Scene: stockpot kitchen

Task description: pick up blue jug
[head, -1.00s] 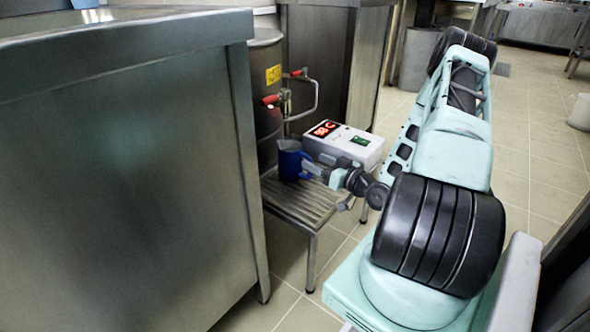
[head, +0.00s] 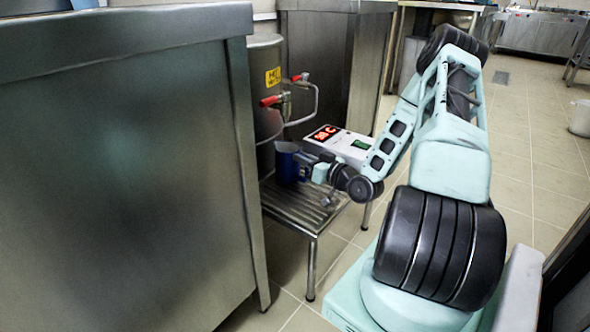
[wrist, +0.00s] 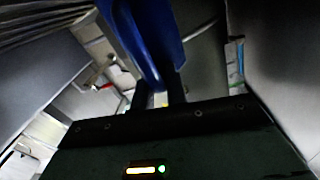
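The blue jug (head: 286,165) stands upright at the back of the slatted metal stand (head: 305,208), below the red-handled taps. My gripper (head: 308,168) is at the jug's right side, where the handle is, and hides part of that side. In the wrist view, the jug's blue handle side (wrist: 150,38) runs down between the two dark fingers of my gripper (wrist: 160,92). The fingers are close together on either side of it and look shut on it. I see no clear gap between the jug and the stand.
A steel hot-water boiler (head: 264,95) with red tap handles (head: 272,100) is just behind the jug. A white control box (head: 345,143) with a red display sits behind my gripper. A large steel cabinet (head: 120,180) fills the left. Tiled floor (head: 525,150) is open at right.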

